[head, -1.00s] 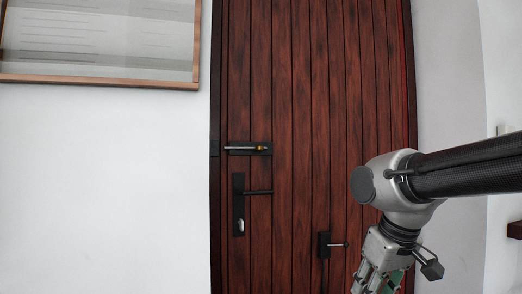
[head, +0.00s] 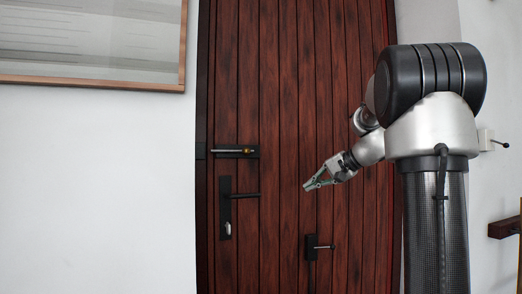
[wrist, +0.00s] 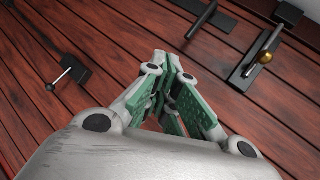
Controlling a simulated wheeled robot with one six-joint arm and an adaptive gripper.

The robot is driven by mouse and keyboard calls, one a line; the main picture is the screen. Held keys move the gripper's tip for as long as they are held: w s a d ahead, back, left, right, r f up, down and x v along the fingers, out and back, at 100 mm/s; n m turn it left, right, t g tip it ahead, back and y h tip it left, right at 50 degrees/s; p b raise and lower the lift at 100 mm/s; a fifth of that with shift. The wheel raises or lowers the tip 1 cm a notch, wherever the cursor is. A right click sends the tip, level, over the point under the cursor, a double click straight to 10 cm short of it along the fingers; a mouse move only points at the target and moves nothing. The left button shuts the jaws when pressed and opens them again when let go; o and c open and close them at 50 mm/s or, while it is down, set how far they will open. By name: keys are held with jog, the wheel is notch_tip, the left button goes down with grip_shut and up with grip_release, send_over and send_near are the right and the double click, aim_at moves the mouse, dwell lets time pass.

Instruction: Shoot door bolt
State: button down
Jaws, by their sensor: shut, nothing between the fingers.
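The door bolt (head: 226,151) is a silver rod on a black plate, high on the left side of the dark red wooden door. Its brass knob (head: 248,151) is at the rod's right end; the knob also shows at upper right in the wrist view (wrist: 266,57). A black keep (head: 201,151) is on the frame, left of the plate; the rod's left end appears just short of it. My gripper (head: 306,187) is shut and empty, right of and below the bolt, apart from it, pointing left; its green-padded fingers show in the wrist view (wrist: 161,58).
A black lever handle (head: 243,195) on a tall plate with a key cylinder sits below the bolt. A small black fitting with a rod (head: 318,247) is lower right. A framed picture (head: 90,40) hangs left. Bare door lies between gripper and bolt.

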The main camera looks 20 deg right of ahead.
aim_at(245, 151)
jog(key=w+a+r+t+y, duration=0.1)
jog(key=w+r, duration=0.1)
jog(key=r, duration=0.5)
jog(key=w+a+r+t+y, duration=0.2)
jog(key=r, duration=0.4)
jog(key=shift+w+a+r, duration=0.3)
jog(key=shift+w+r, duration=0.05)
jog(key=shift+a, duration=0.1)
jog(key=s+a+x, duration=0.1)
jog(key=a+x, duration=0.1)
jog(key=x, duration=1)
jog(key=shift+a, duration=0.35)
